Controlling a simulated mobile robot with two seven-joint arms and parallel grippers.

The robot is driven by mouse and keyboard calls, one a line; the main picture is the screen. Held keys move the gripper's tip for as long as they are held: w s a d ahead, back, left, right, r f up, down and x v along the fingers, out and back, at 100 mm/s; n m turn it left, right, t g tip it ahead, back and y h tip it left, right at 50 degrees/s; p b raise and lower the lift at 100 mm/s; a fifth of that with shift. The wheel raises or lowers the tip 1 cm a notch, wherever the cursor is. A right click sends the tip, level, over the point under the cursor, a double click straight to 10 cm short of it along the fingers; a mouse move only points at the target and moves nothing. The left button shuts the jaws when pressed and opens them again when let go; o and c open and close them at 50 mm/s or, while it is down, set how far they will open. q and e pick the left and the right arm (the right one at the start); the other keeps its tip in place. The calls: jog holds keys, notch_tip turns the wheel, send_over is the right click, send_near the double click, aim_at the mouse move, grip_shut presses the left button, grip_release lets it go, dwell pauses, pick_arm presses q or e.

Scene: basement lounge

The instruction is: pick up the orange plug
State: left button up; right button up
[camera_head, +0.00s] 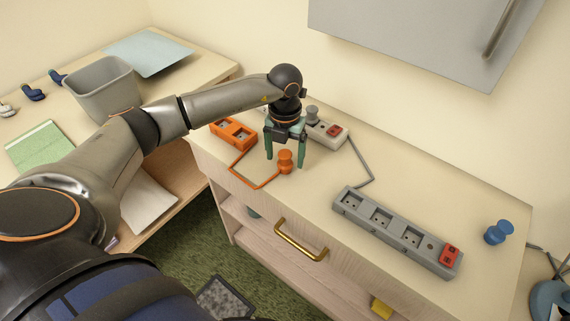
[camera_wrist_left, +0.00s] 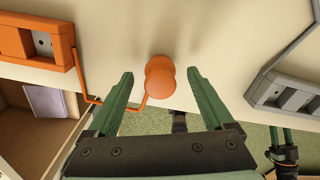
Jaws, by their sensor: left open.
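The orange plug (camera_head: 285,161) stands on the light wooden cabinet top near its front edge, with an orange cord (camera_head: 240,177) running to an orange socket block (camera_head: 234,132). My left gripper (camera_head: 285,161) has green fingers and is open above the plug. In the left wrist view, the plug (camera_wrist_left: 160,77) shows between and slightly beyond the two fingertips, and neither finger touches it there. The orange socket block (camera_wrist_left: 37,45) shows at the left in that view. My right gripper is not clearly seen in the head view.
A grey power strip (camera_head: 395,232) with a red switch lies to the right, and a blue plug (camera_head: 497,233) stands beyond it. Another grey strip (camera_head: 327,134) sits behind my gripper. A gold drawer handle (camera_head: 301,240) sticks out in front. A grey bin (camera_head: 104,89) stands at left.

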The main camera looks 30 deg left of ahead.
pick_arm(q)
jog(key=shift+f, duration=0.15)
grip_shut()
dwell(0.6)
